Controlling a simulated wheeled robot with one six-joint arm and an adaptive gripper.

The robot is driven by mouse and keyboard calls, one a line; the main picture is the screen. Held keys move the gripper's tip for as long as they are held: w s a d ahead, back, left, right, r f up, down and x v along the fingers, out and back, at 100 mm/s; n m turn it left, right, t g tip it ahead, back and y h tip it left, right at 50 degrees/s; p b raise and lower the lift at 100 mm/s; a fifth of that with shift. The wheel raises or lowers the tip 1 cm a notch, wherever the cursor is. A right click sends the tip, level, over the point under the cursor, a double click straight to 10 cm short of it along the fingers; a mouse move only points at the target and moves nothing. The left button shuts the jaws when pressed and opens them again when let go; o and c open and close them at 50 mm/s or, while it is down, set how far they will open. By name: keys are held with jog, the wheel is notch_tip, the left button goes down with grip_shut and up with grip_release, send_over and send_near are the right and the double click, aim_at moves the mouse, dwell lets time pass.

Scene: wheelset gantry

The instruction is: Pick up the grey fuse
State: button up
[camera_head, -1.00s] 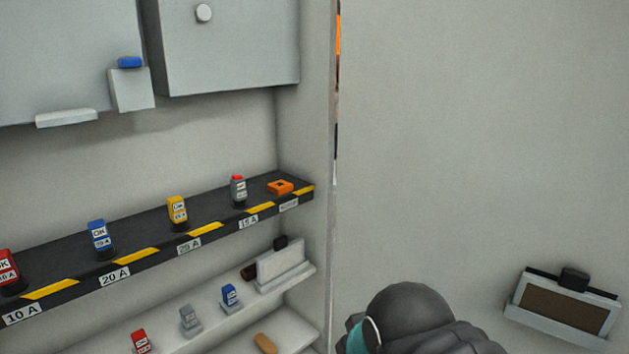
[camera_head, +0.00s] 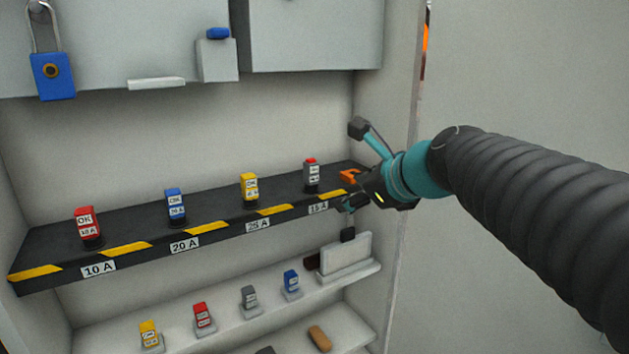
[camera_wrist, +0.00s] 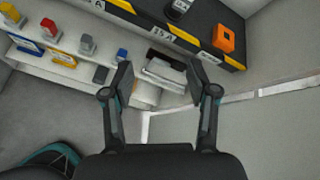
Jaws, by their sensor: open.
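A grey fuse with a red top (camera_head: 311,174) stands upright on the black upper shelf at the 15 A label; its lower part shows at the top of the wrist view (camera_wrist: 178,9). Another grey fuse (camera_head: 249,297) stands on the pale lower shelf between a red and a blue one; it also shows in the wrist view (camera_wrist: 87,44). My gripper (camera_head: 352,166) is open and empty, at the right end of the upper shelf, to the right of the upper grey fuse and apart from it. In the wrist view, nothing is between its fingertips (camera_wrist: 160,84).
An orange block (camera_head: 348,176) sits at the upper shelf's right end, partly behind my gripper. Red (camera_head: 86,222), blue (camera_head: 175,206) and yellow (camera_head: 250,187) fuses stand along that shelf. Grey cabinets (camera_head: 315,35) hang above. A side wall (camera_head: 398,60) bounds the right.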

aim_at(314, 169)
jog(key=w+a+m, duration=0.2)
jog(key=w, duration=0.3)
jog(key=w+a+f+m+b, duration=0.1)
jog(key=w+a+m, duration=0.1)
jog(key=w, duration=0.3)
jog(key=w+a+f+m+t+y+b, duration=0.1)
jog(key=w+a, duration=0.3)
jog(key=w, duration=0.1)
jog(key=shift+w+a+m, duration=0.2)
jog(key=shift+w+m, duration=0.2)
grip_shut()
